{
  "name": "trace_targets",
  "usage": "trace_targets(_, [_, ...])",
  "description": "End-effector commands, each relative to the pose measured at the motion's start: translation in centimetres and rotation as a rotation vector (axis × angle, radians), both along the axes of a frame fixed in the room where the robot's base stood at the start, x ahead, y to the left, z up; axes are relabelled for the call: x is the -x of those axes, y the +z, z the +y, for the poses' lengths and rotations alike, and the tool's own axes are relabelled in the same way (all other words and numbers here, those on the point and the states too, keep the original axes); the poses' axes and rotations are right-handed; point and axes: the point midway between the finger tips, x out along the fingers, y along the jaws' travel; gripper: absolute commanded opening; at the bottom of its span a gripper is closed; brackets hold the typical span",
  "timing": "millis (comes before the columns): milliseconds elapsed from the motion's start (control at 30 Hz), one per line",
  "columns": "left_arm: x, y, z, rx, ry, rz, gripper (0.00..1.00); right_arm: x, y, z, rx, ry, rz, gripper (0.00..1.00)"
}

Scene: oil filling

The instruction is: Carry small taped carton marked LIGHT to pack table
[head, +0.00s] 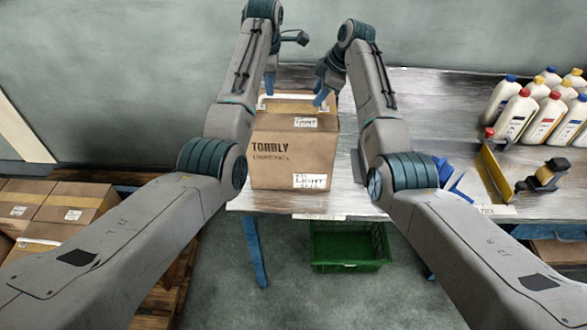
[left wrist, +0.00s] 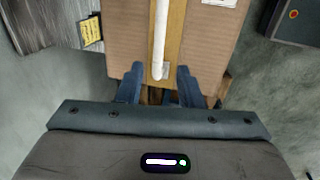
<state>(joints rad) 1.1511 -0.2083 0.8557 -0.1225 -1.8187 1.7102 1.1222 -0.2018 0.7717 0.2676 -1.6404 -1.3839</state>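The brown taped carton (head: 285,160) stands upright near the front left edge of the table (head: 440,110). Its front and top bear LIGHT labels, and a white handle (head: 295,97) runs across the top. My left gripper (head: 270,85) is at the carton's upper left. In the left wrist view the gripper (left wrist: 160,72) is open, its fingers apart on either side of the white handle's end (left wrist: 159,50) and tan tape. Contact cannot be told. My right gripper (head: 322,95) is at the carton's upper right; its finger gap is not clear.
Several bottles (head: 545,105) stand at the table's right. A yellow-edged holder (head: 492,172) and a yellow-black tool (head: 541,176) are in front of them. A green crate (head: 348,247) sits below the table. More cartons (head: 75,204) lie on a pallet at left.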

Motion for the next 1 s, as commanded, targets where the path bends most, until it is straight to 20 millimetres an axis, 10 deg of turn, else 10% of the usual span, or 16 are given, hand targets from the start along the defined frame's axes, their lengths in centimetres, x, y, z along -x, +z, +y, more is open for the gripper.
trace_targets(400, [1.4, 7.5, -0.1, 0.001, -0.001, 0.0, 0.33, 0.0, 0.0, 0.0, 0.001, 0.0, 0.0, 0.33])
trace_targets(1000, [1.6, 8.2, -0.1, 0.001, -0.001, 0.002, 0.33, 1.4, 7.9, -3.4, 0.001, -0.002, -0.002, 0.33])
